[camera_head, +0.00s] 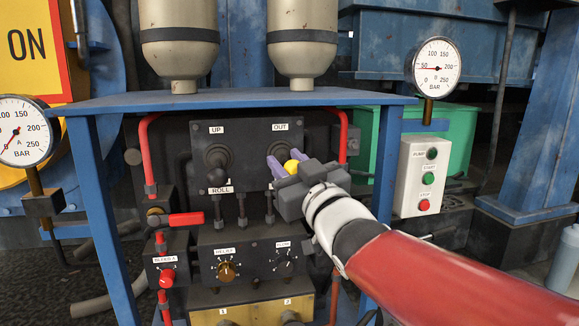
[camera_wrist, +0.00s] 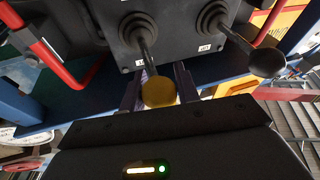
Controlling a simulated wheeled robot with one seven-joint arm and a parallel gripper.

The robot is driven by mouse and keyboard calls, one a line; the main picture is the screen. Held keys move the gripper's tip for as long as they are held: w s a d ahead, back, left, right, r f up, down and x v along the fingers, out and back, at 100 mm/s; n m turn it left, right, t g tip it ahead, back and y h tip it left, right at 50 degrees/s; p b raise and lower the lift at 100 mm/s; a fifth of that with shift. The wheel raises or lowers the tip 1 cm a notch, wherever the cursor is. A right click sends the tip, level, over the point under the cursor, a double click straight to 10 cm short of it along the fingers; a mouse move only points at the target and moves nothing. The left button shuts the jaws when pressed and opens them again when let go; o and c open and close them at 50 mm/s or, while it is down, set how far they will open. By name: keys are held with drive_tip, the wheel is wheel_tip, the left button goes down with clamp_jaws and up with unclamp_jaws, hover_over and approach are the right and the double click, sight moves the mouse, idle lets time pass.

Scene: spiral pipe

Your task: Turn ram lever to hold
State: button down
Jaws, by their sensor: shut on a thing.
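A dark valve panel (camera_head: 243,133) holds two levers with rubber boots. The right one, under the OUT label (camera_head: 280,127), has a yellow knob (camera_head: 291,167); any label below it is hidden by my gripper. My gripper (camera_head: 288,164) is shut on this lever at its knob, with a purple finger on each side. In the wrist view the yellow knob (camera_wrist: 158,92) sits between the fingers, and its dark stem (camera_wrist: 148,52) runs up to the boot. I take this to be the ram lever, though no RAM label shows.
The left lever (camera_head: 217,160), black-knobbed, stands close by between the UP and ROLL labels; its knob (camera_wrist: 268,62) is near in the wrist view. A blue shelf (camera_head: 240,99) is above. Red pipes (camera_head: 147,150) flank the panel. A pump button box (camera_head: 422,175) is at right.

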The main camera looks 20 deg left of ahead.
drive_tip(key=c, duration=1.1)
unclamp_jaws()
drive_tip(key=shift+o, duration=0.2)
drive_tip(key=shift+s, duration=0.1)
drive_tip(key=v, duration=0.7)
drive_tip(key=shift+s+d+f, duration=0.15)
drive_tip(key=shift+s+d, duration=0.1)
drive_tip(key=shift+s, duration=0.05)
drive_tip(key=s+d+f+m+g+h+p, duration=0.1)
drive_tip(key=d+f+m+h+p, duration=0.25)
drive_tip(key=d+h, duration=0.4)
drive_tip(key=d+f+m+g+h+p, duration=0.1)
drive_tip(key=d+f+m+h+p, duration=0.3)
drive_tip(key=d, duration=0.7)
drive_tip(key=s+d+f+m+g+h+p, duration=0.1)
drive_tip(key=s+d+f+g+p, duration=0.1)
drive_tip(key=s, duration=0.4)
drive_tip(key=s+d+f+m+g+h+p, duration=0.2)
drive_tip(key=s+d+f+g, duration=0.2)
drive_tip(key=s, duration=0.3)
drive_tip(key=shift+s+g, duration=0.3)
drive_tip(key=shift+g, duration=0.5)
